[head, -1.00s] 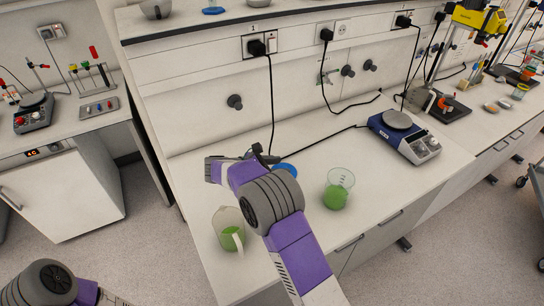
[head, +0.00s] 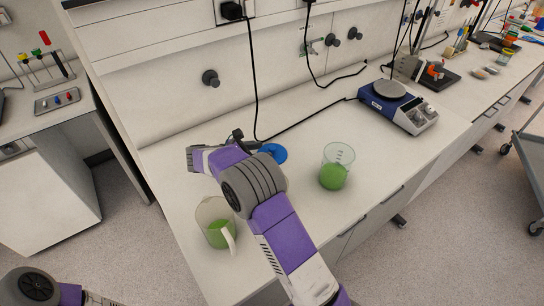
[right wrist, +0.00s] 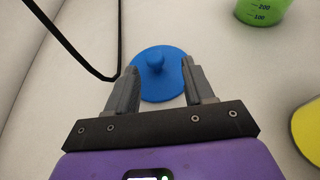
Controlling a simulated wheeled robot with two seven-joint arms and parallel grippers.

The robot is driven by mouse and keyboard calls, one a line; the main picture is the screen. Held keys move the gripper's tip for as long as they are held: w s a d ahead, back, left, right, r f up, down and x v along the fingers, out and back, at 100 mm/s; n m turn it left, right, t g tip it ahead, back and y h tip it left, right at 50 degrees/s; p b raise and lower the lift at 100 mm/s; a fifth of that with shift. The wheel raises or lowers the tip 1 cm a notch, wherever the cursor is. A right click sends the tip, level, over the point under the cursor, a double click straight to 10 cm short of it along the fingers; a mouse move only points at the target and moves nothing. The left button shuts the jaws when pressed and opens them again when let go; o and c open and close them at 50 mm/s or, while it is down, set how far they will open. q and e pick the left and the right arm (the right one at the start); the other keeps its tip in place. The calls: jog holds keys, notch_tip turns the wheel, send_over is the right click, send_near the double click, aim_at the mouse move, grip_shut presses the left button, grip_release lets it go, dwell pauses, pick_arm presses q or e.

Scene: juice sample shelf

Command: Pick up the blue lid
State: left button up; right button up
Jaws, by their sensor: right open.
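The blue lid (head: 273,153) lies flat on the white bench, partly hidden behind my right arm in the head view. In the right wrist view the lid (right wrist: 158,82) is a round disc with a small knob on top. My right gripper (right wrist: 161,68) is open. Its two fingers stand to the left and right of the lid, with nothing held between them. The fingertips appear close to the lid, but I cannot tell their height above it. The head view does not show the fingertips clearly. Only part of my left arm shows at the bottom left, without its gripper.
A beaker of green liquid (head: 334,176) stands right of the lid. A jug with green liquid (head: 213,228) stands near the front edge. A blue hotplate (head: 397,108) stands farther right. A black cable (right wrist: 70,45) lies near the lid. A yellow item (right wrist: 307,130) shows at the right.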

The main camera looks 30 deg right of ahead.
aim_at(270, 148)
jog(key=x, duration=0.1)
jog(key=b+x, duration=0.1)
jog(key=x, duration=0.3)
jog(key=shift+w+d+f, duration=0.1)
jog(key=shift+w+f, duration=0.1)
jog(key=shift+w, duration=0.15)
jog(key=shift+d+f, duration=0.1)
jog(key=shift+d, duration=0.3)
grip_shut()
